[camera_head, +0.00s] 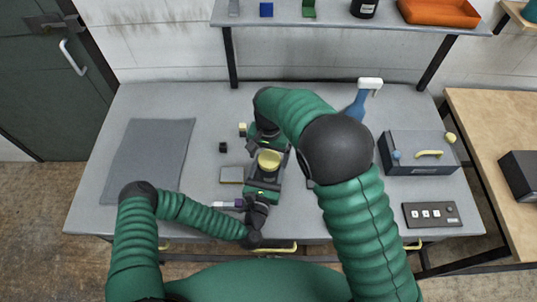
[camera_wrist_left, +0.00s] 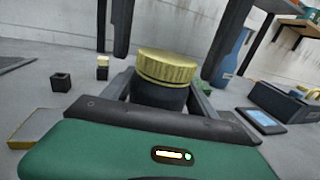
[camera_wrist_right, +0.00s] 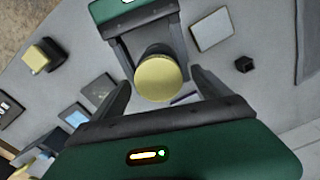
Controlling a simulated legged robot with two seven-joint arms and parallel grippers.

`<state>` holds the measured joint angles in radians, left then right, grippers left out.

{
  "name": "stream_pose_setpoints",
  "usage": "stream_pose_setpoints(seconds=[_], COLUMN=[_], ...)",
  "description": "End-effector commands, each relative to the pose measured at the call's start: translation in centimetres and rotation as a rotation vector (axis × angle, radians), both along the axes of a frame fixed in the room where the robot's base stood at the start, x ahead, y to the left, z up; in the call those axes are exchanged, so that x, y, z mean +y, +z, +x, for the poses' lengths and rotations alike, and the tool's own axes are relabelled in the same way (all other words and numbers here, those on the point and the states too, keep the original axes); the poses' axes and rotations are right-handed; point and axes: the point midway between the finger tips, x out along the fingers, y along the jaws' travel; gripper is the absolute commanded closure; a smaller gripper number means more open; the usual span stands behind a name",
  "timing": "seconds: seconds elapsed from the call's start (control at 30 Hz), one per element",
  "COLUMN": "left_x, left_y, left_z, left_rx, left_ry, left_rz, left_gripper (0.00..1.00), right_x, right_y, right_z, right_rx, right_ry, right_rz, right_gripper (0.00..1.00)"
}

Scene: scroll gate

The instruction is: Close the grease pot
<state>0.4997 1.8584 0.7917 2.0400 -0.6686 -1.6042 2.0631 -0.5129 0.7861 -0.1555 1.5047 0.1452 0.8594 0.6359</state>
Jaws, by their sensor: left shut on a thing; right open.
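The grease pot has a dark body (camera_wrist_left: 158,96) and a ribbed yellow lid (camera_wrist_left: 166,66) sitting on top. The lid also shows in the head view (camera_head: 269,160) and from above in the right wrist view (camera_wrist_right: 158,80). Whether it is seated tightly cannot be told. My left gripper (camera_head: 264,176) is shut on the pot body, one finger on each side, from the near side. My right gripper (camera_head: 268,142) reaches in from the far side. In the right wrist view its fingers (camera_wrist_right: 162,88) are open, on either side of the lid, with gaps.
A blue bottle (camera_head: 357,106), grey toolbox (camera_head: 400,163) and switch panel (camera_head: 432,222) stand right. A grey mat (camera_head: 148,160) covers the table's left; bare table surrounds it.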

Motion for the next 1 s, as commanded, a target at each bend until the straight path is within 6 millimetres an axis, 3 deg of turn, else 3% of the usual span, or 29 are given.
stream_pose_setpoints(seconds=[0.23, 0.5, 0.7, 1.0], left_x=[0.1, 0.1, 0.1, 0.1], left_y=[-0.1, -0.1, -0.1, -0.1], left_z=[0.0, 0.0, 0.0, 0.1], left_rx=[0.002, 0.002, 0.002, 0.002], left_ry=[0.002, 0.002, 0.003, 0.003], left_rz=[0.000, 0.000, 0.000, 0.000], left_gripper=[1.00, 1.00, 1.00, 1.00], right_x=[0.0, 0.1, 0.1, 0.1], right_y=[1.6, 7.8, 11.1, 11.9], right_z=[0.1, 0.2, 0.2, 0.1], right_rx=[-0.003, -0.004, -0.001, 0.001], right_ry=[0.001, 0.001, 0.000, 0.000], right_rz=[0.001, 0.002, 0.000, -0.001], right_gripper=[0.13, 0.13, 0.13, 0.13])
